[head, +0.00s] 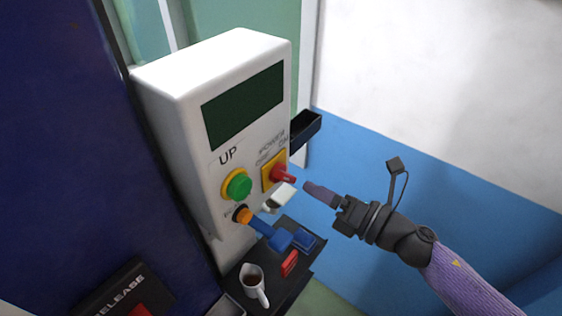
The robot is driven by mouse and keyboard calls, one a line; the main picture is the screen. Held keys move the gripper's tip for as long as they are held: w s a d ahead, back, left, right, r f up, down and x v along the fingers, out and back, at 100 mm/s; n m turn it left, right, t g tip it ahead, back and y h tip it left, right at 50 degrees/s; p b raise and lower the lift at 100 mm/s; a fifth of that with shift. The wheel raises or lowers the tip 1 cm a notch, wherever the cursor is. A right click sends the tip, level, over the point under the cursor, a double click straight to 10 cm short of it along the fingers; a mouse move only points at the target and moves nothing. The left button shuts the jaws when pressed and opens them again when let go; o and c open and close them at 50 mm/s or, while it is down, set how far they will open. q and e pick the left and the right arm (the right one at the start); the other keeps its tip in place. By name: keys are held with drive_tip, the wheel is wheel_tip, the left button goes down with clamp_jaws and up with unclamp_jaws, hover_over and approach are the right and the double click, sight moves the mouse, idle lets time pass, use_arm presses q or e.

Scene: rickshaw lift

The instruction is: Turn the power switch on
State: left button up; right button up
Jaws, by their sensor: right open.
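The white control box (180,120) stands upright with a dark screen (243,105) on its front. The power switch is a red knob (284,175) on a yellow square plate (268,172), labelled POWER, OFF and ON. Its exact turned position is too small to tell. My right gripper (308,188) comes in from the right, its fingertips pointing left just short of the red knob, with a small visible gap. It is open and appears empty; its fingers overlap in this view. My left gripper is not in view.
A green UP button (238,186) and a blue-handled plug (268,234) are beside and below the switch. A black RELEASE box (125,295) is at lower left. Free room lies right.

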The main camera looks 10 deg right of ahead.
sight(292, 176)
drive_tip(key=p+x, duration=0.1)
drive_tip(key=x, duration=0.4)
drive_tip(key=shift+w+a+r, duration=0.1)
drive_tip(key=shift+w+a, duration=0.1)
drive_tip(key=shift+a, duration=0.05)
drive_tip(key=shift+w+a, duration=0.4)
drive_tip(key=shift+w, duration=0.15)
drive_tip(key=c, duration=0.9)
